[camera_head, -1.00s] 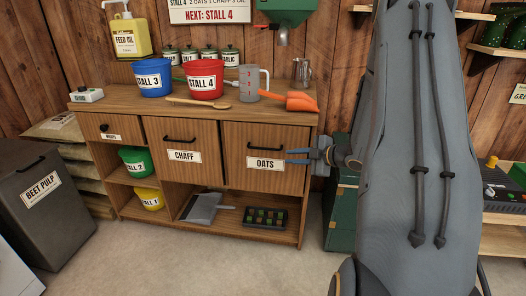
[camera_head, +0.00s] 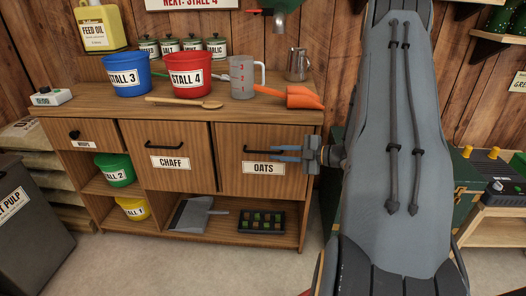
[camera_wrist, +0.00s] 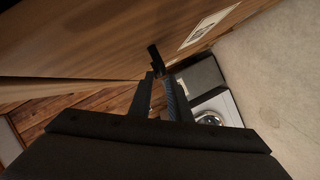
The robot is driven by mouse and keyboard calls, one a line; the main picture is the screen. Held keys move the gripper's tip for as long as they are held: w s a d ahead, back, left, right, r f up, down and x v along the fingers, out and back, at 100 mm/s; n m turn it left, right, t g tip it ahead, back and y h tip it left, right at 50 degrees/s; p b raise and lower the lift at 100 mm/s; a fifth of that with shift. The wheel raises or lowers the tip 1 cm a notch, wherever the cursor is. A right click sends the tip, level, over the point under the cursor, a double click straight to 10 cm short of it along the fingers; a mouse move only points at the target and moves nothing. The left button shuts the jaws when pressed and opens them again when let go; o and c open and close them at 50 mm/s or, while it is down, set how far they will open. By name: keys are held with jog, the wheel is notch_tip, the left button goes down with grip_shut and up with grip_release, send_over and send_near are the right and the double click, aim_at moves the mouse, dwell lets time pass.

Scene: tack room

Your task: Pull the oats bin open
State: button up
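The oats bin (camera_head: 235,176) is a wooden front with a white OATS label, at the right of the cabinet. It looks closed, flush with the chaff front. Its dark bar handle (camera_head: 254,152) runs sideways above the label. My gripper (camera_head: 273,153) reaches in from the right at the handle's right part, its blue fingers covering some of it. In the wrist view, the dark handle (camera_wrist: 153,57) shows at and between the fingertips (camera_wrist: 160,76). The fingers look apart, with a gap between them. Whether they touch the handle is unclear.
The chaff bin (camera_head: 166,180) is just left. On the cabinet top are a blue bucket (camera_head: 125,78), a red bucket (camera_head: 190,80), a jug (camera_head: 242,84) and an orange scoop (camera_head: 303,99). A dustpan (camera_head: 190,216) and tray (camera_head: 262,217) lie below. Floor in front is clear.

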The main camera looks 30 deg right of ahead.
aim_at(267, 152)
jog(key=x, duration=0.6)
jog(key=shift+s, duration=0.1)
jog(key=shift+c, duration=0.4)
grip_shut()
